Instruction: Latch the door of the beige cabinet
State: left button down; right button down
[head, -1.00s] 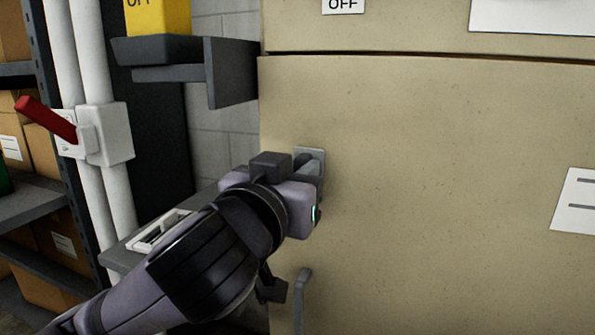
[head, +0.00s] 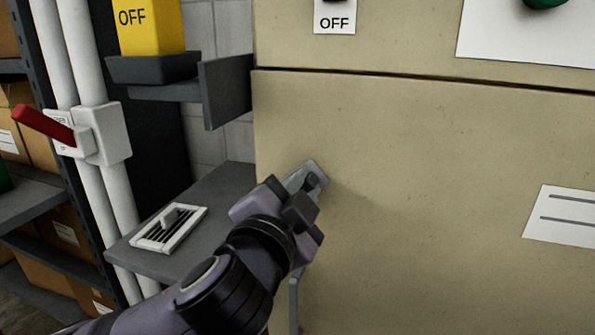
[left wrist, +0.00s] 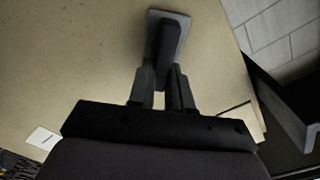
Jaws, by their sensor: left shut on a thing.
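The beige cabinet (head: 430,160) fills the right of the head view. Its door (head: 420,230) lies below a dark seam and looks flush with the front. A latch (head: 318,168) with a grey plate and dark handle sits near the door's left edge; the plate looks tilted. In the left wrist view the dark latch handle (left wrist: 169,42) stands on its plate. My left gripper (head: 302,192) is shut on this handle, its fingers at either side in the left wrist view (left wrist: 160,82). Fingers partly hide the latch in the head view. My right gripper is out of view.
A grey pull handle (head: 293,305) below the latch is partly hidden by my arm. A grey shelf with a white vent (head: 168,228) is at left. A bracket (head: 228,90), yellow OFF box (head: 148,28) and red lever (head: 42,124) stand further left.

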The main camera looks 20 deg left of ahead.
pick_arm(q)
jog(key=shift+d+f+m+p, duration=0.1)
jog(key=shift+f+m+p, duration=0.1)
jog(key=shift+m+p, duration=1.05)
jog(key=shift+d+f+m+p, duration=0.15)
jog(key=shift+m+p, duration=0.85)
jog(key=shift+m, duration=0.55)
jog(key=shift+a+f+m+p, duration=0.1)
jog(key=shift+f+m+p, duration=0.1)
jog(key=shift+m+p, duration=1.05)
jog(key=shift+f+m, duration=0.1)
jog(key=shift+m, duration=0.15)
jog(key=c, duration=1)
grip_release()
jog(key=shift+c, duration=0.2)
jog(key=shift+d, duration=0.1)
jog(key=s+b, duration=0.1)
jog(key=s, duration=0.6)
